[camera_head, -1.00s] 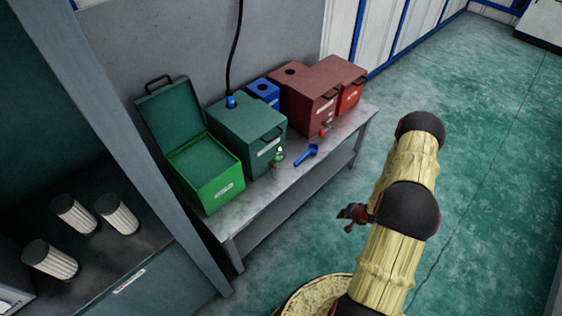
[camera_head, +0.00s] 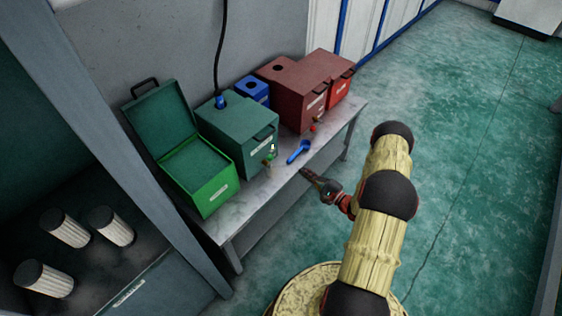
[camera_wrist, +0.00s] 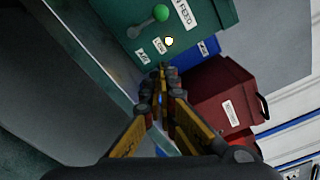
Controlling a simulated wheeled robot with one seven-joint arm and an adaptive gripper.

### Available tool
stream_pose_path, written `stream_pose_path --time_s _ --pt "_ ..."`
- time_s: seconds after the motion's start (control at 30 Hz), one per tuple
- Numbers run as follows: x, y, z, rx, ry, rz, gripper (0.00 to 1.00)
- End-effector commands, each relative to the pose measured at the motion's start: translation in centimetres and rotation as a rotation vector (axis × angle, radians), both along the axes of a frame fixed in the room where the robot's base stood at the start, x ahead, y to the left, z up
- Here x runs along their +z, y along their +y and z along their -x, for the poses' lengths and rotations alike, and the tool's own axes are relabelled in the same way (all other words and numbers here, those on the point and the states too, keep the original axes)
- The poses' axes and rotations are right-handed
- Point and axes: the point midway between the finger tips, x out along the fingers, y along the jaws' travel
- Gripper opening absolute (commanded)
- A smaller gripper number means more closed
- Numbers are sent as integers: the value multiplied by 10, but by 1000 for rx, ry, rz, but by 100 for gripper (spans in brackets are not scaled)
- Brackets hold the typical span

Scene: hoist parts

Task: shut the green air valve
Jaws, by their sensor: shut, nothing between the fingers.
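The green air valve (camera_head: 270,153) sits low on the front of the dark green box (camera_head: 238,130) on the bench, with a small pale fitting beside it. My gripper (camera_head: 305,174) is shut and empty at the bench's front edge, to the right of and apart from the valve. In the wrist view my fingertips (camera_wrist: 163,72) point toward the box, below the lever.
The bench (camera_head: 240,208) also bears an open bright green box (camera_head: 210,195), a blue spoon-shaped tool (camera_head: 299,151), a blue box (camera_head: 254,90) and red boxes (camera_head: 300,105) with a red tap. Several white filters (camera_head: 66,228) stand at left. The floor at right is clear.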

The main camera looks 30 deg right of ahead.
Motion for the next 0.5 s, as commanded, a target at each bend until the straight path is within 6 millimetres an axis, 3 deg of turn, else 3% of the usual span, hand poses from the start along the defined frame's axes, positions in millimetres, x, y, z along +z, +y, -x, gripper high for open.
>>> stream_pose_path --time_s 0.3,0.5 --pt "-1 1 -2 0 2 3 0" --pt "-3 8 -23 3 1 3 0"
